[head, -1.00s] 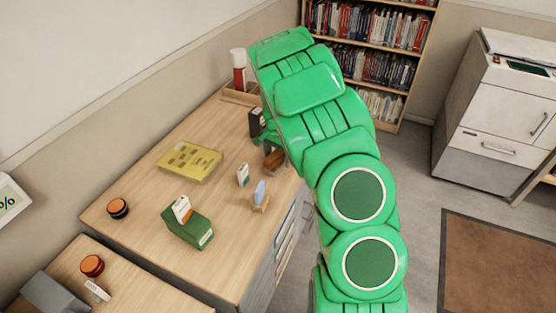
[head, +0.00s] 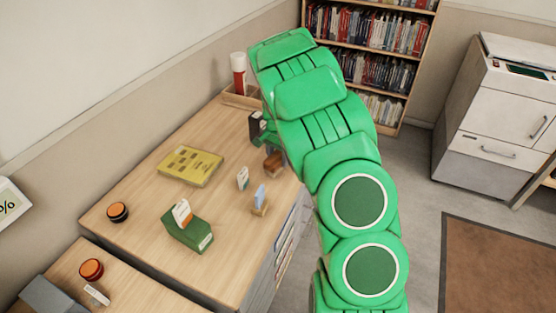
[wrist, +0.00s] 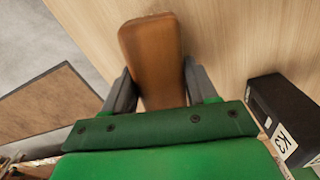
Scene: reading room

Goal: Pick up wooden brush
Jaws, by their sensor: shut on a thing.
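The wooden brush (wrist: 153,58) is a brown block with a rounded end, seen in the wrist view between the two dark fingers of my gripper (wrist: 157,85). The fingers are shut on its sides. In the head view the brush (head: 273,161) shows as a small brown shape at the right edge of the desk, partly behind my green arm. My gripper is mostly hidden there by the arm. Whether the brush touches the desk is hard to tell.
A black box labelled K3 (wrist: 287,117) stands close to the right of my gripper in the wrist view. On the desk (head: 140,195) are a yellow book (head: 190,166), a green card box (head: 188,232) and small card holders. A bookcase (head: 397,104) stands behind.

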